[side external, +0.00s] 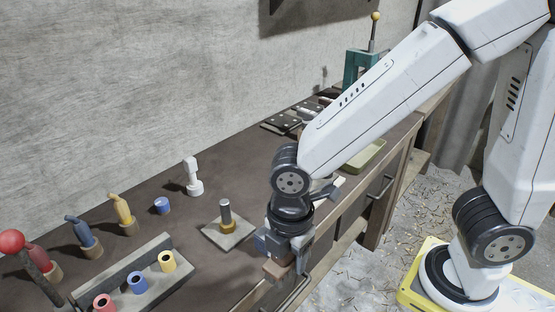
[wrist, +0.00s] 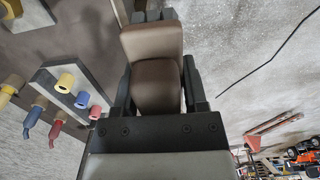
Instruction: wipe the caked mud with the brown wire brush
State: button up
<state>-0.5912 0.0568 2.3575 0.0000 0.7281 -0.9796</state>
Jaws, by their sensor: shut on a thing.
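My gripper (side external: 287,252) is at the front edge of the dark workbench (side external: 262,148), pointing down. It is shut on a brown block-shaped thing, which I take to be the brown wire brush (side external: 274,270). In the wrist view the brush (wrist: 152,42) sits between the two dark fingers of my gripper (wrist: 157,85), its brown body filling the gap. Its bristles are not visible. I cannot make out the caked mud in either view; my gripper and the brush cover part of the bench edge.
A square plate with an upright post (side external: 226,216) stands left of my gripper. A grey holder (side external: 125,272) with coloured rings lies at front left, near several coloured bent-top pieces. A white piece (side external: 192,178) stands behind. A shallow yellowish tray (side external: 366,156) is at right.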

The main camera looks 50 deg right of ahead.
jog(key=shift+w+r, duration=0.1)
jog(key=shift+r, duration=2.5)
jog(key=w+d+m, duration=0.4)
jog(key=w+m, duration=0.1)
jog(key=w+d+m, duration=0.4)
jog(key=w+d, duration=0.1)
jog(key=shift+w+d+r+m, duration=0.1)
jog(key=shift+w+d+m, duration=0.2)
jog(key=shift+m, duration=0.1)
jog(key=w+d+m, duration=0.5)
jog(key=d+m, duration=0.3)
jog(key=d, duration=0.4)
notch_tip(320, 180, down, 8)
jog(key=shift+w+d, duration=0.2)
jog(key=shift+d, duration=0.1)
